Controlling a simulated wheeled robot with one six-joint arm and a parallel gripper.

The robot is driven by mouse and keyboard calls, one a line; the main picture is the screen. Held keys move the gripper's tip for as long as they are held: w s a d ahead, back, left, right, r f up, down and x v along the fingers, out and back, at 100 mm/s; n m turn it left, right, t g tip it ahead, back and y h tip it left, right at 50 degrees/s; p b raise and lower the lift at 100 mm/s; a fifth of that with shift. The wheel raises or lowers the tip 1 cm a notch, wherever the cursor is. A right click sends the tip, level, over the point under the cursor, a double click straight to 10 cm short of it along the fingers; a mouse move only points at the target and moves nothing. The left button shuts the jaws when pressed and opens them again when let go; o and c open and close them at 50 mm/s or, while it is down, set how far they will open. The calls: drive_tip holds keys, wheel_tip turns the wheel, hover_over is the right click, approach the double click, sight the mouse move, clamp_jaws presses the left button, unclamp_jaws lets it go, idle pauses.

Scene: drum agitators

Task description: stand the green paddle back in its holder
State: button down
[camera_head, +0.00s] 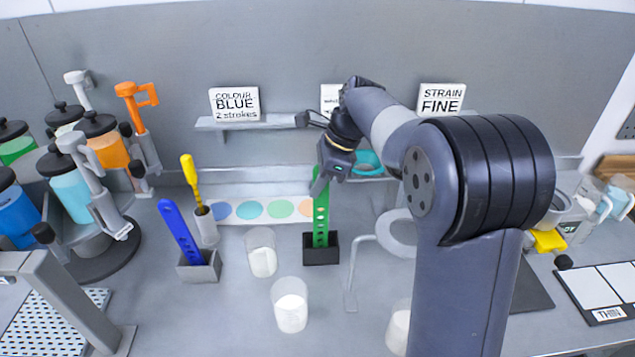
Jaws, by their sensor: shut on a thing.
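The green paddle (320,220) is upright, a long flat strip with holes along it. Its lower end is in or right at the black holder (321,256) on the bench; I cannot tell how deep it sits. My gripper (328,180) is shut on the paddle's upper part, above the holder. My arm comes in from the right and hides some of the bench behind it.
A blue paddle (181,235) leans in a grey holder (199,268) to the left. White-filled cups (262,258) (290,309) stand near the black holder. A grey ring stand (359,262) is close on its right. Paint drums (72,185) crowd the left side.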

drive_tip(key=c, duration=1.5)
unclamp_jaws()
drive_tip(key=shift+o, duration=0.2)
drive_tip(key=v, duration=1)
drive_tip(key=shift+r, duration=0.4)
drive_tip(key=shift+d+f, duration=0.1)
drive_tip(key=shift+d, duration=0.05)
drive_tip(key=x, duration=0.8)
drive_tip(key=shift+a+f+p, duration=0.15)
drive_tip(key=shift+a+p, duration=0.2)
drive_tip(key=shift+a, duration=0.2)
drive_tip(key=shift+f, duration=0.1)
